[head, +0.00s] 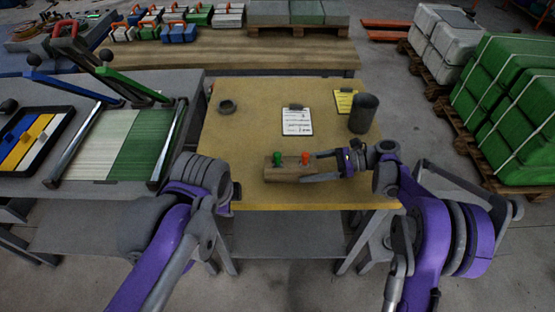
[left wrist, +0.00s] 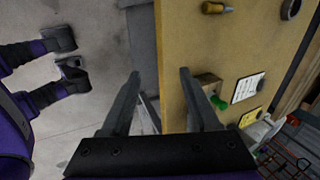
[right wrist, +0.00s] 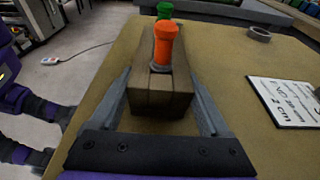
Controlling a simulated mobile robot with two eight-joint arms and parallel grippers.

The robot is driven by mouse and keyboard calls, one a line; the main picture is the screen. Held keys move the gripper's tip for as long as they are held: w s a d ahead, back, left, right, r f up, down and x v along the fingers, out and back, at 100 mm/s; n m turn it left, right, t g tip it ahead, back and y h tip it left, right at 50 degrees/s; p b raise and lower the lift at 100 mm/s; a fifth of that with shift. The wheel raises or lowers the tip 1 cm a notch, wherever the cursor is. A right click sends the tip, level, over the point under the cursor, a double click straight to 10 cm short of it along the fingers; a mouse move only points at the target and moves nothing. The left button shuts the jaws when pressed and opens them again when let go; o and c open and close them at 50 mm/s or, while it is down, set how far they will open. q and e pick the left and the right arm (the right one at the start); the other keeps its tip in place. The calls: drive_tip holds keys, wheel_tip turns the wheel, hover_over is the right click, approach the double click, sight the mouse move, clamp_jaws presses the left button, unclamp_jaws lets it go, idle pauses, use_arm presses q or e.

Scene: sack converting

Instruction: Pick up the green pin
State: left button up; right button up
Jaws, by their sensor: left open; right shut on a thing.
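The green pin (head: 277,159) stands upright in the left end of a wooden block (head: 290,173) on the tan table. It also shows in the left wrist view (left wrist: 218,103) and, partly hidden behind the orange pin, in the right wrist view (right wrist: 164,9). The orange pin (right wrist: 166,45) stands in the block's right end. My right gripper (right wrist: 161,85) is shut on the block, one finger along each side. My left gripper (left wrist: 160,74) is open and empty near the table's front edge, its fingers apart. In the head view my left arm hides its fingers.
On the table are a dark ring (head: 227,107), a white note sheet (head: 297,121), a yellow sheet (head: 344,101) and a dark cylinder (head: 363,114). A grey bench (head: 110,192) with a frame stands left.

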use_arm(q)
drive_tip(key=w+d+r+m, duration=0.4)
drive_tip(key=w+d+m, duration=0.1)
drive_tip(key=m, duration=1.3)
approach(278, 156)
drive_tip(key=x, duration=0.5)
drive_tip(key=shift+s+f, duration=0.15)
drive_tip(key=shift+s, duration=0.05)
drive_tip(key=shift+x, duration=2.65)
drive_tip(key=shift+w, duration=0.2)
clamp_jaws()
